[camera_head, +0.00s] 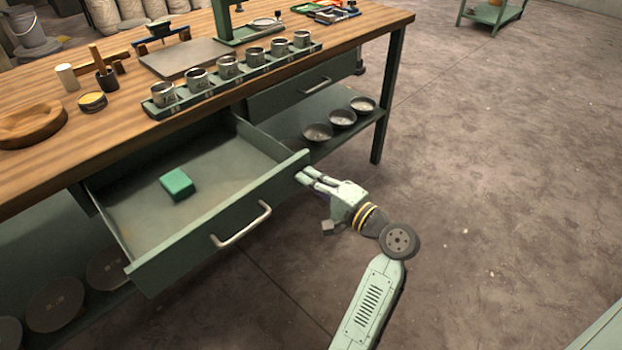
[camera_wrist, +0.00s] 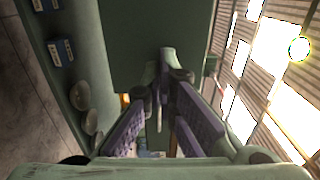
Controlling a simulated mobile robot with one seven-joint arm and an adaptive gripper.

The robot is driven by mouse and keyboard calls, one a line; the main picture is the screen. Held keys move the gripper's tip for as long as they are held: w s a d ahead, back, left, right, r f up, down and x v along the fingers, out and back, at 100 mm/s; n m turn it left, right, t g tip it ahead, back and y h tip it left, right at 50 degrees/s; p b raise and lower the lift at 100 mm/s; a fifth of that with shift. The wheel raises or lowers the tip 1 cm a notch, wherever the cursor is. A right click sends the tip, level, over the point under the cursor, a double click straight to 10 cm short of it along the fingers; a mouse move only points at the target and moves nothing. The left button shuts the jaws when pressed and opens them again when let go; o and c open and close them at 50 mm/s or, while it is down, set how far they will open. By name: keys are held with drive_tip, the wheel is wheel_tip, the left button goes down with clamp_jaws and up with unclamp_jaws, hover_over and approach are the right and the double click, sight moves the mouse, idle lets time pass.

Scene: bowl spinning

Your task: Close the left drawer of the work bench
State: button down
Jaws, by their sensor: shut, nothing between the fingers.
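The left drawer (camera_head: 150,274) of the green work bench is pulled well out, and its inside shows from above. Its front has a metal bar handle (camera_head: 241,224). A green block (camera_head: 177,184) lies in the drawer. My gripper (camera_head: 303,178) is shut and empty, at the right end of the drawer front, away from the handle. I cannot tell whether the fingertips touch the drawer. In the wrist view my gripper (camera_wrist: 163,62) has its fingers together before a flat green surface (camera_wrist: 150,30).
The second drawer (camera_head: 300,86), to the right, appears closed. The wooden bench top (camera_head: 120,140) holds a rack of metal cups (camera_head: 228,68) and a wooden bowl (camera_head: 30,124). Several dark bowls (camera_head: 317,132) stand on the lower shelf. The floor (camera_head: 490,200) at the right is clear.

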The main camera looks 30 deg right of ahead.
drive_tip(key=shift+w, duration=0.1)
drive_tip(key=b+x, duration=0.1)
drive_tip(key=x, duration=2.7)
drive_tip(key=shift+f+b, duration=0.15)
drive_tip(key=shift+b, duration=0.15)
drive_tip(key=shift+w, duration=0.1)
drive_tip(key=shift+a, duration=0.1)
drive_tip(key=shift+r, duration=0.3)
